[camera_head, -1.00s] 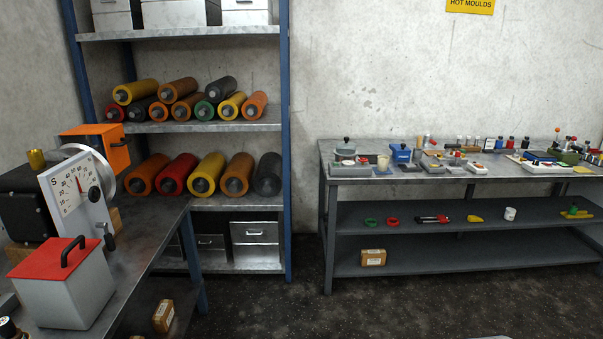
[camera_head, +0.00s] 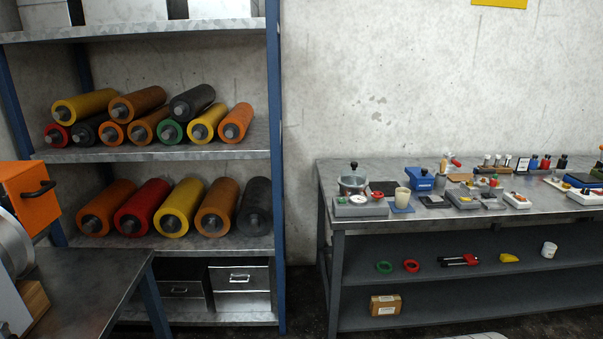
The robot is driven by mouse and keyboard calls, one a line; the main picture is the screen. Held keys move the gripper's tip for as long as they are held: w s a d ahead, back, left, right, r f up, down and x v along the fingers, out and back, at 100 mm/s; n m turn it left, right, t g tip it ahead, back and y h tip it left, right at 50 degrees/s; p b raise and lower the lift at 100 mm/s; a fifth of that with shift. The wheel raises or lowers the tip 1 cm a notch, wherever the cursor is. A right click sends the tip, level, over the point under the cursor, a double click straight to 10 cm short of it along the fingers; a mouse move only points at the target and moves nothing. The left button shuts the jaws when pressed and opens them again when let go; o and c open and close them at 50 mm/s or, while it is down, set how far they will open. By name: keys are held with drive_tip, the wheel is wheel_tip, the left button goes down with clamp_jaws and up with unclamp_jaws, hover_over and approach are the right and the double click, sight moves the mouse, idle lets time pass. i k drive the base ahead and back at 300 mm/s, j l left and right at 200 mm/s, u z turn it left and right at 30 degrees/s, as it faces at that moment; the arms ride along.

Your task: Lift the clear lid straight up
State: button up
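A round clear vessel (camera_head: 352,186) with a black knob on top stands at the left end of the long grey bench. Its top looks like a clear lid, but it is too small to tell the lid's edge from the vessel. It stands on or right behind a grey block. My gripper is not in view.
The long bench (camera_head: 341,219) holds several small items, including a cream cup (camera_head: 402,197) and a blue box (camera_head: 420,181). A shelf rack (camera_head: 276,200) with coloured rollers stands at left. A metal table (camera_head: 85,290) with an orange box (camera_head: 28,195) is at lower left. Dark floor shows between them.

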sight(353, 176)
drive_tip(key=i+z, duration=0.15)
drive_tip(key=i, duration=0.55)
drive_tip(key=i+j+z, duration=0.1)
drive_tip(key=i, duration=0.6)
drive_tip(key=i+j+z, duration=0.3)
drive_tip(key=i+z, duration=0.15)
drive_tip(key=i, duration=0.15)
drive_tip(key=i+j+z, duration=0.45)
drive_tip(key=i+j, duration=0.1)
drive_tip(key=i, duration=0.05)
